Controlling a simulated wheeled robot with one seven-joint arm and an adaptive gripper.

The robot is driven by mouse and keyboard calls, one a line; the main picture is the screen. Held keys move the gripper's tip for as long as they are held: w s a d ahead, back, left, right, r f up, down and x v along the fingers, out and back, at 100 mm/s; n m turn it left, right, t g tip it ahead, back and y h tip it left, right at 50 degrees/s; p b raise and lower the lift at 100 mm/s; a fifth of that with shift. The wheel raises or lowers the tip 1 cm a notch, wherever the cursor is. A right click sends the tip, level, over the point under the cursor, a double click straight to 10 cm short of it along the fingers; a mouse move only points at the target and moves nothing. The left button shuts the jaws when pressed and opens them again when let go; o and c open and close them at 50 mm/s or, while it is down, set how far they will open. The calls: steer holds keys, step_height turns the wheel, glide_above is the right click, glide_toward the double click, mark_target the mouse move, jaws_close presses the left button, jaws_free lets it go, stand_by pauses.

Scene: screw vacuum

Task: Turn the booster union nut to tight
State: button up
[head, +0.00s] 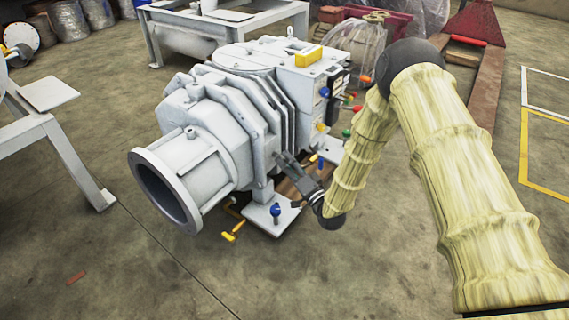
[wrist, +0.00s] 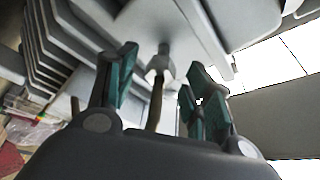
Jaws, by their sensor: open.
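The booster union nut (wrist: 161,65) is a small pale grey fitting in the wrist view, on the underside of a grey block, with a thin brownish pipe (wrist: 156,105) running down from it. My gripper (wrist: 163,72) is open, with one green-padded finger left of the nut and the other to its right. Gaps show on both sides, and I see no contact. In the head view my gripper (head: 287,163) is beside the lower right flank of the grey vacuum pump (head: 215,125). The nut cannot be made out there.
Handles with blue (head: 276,210) and yellow (head: 232,234) grips stand low around the pump's base. Coloured knobs (head: 346,132) line its right side. A grey metal frame (head: 60,130) stands at left. The concrete floor in front is mostly clear.

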steer(key=shift+b+x, duration=0.35)
steer(key=shift+x, duration=0.85)
steer(key=c, duration=1)
steer(key=shift+c, duration=0.2)
